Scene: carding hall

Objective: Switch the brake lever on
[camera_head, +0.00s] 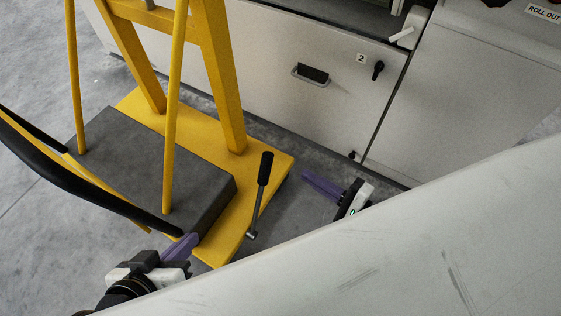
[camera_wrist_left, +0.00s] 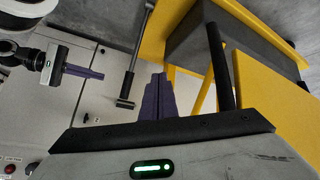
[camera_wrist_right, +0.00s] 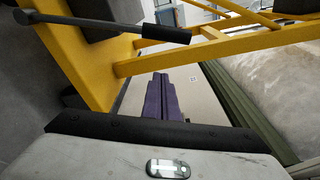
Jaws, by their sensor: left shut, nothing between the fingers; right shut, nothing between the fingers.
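The brake lever (camera_head: 262,190) is a thin metal rod with a black grip. It rises, slightly tilted, beside the front corner of the yellow trolley frame. The lever also shows in the left wrist view (camera_wrist_left: 137,60), and its black grip crosses the top of the right wrist view (camera_wrist_right: 165,33). My left gripper (camera_head: 188,244) is shut and empty, left of the lever's foot, by the trolley's dark block. My right gripper (camera_head: 315,185) is shut and empty, right of the lever and apart from it, its purple fingers pointing left towards it.
The yellow trolley (camera_head: 278,166) carries a dark grey block (camera_head: 120,160) and yellow posts. A black curved bar (camera_head: 70,180) lies close above my left gripper. A pale machine cabinet (camera_head: 270,60) with a handle (camera_head: 312,75) stands behind. A scratched pale surface (camera_head: 400,265) covers the lower right.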

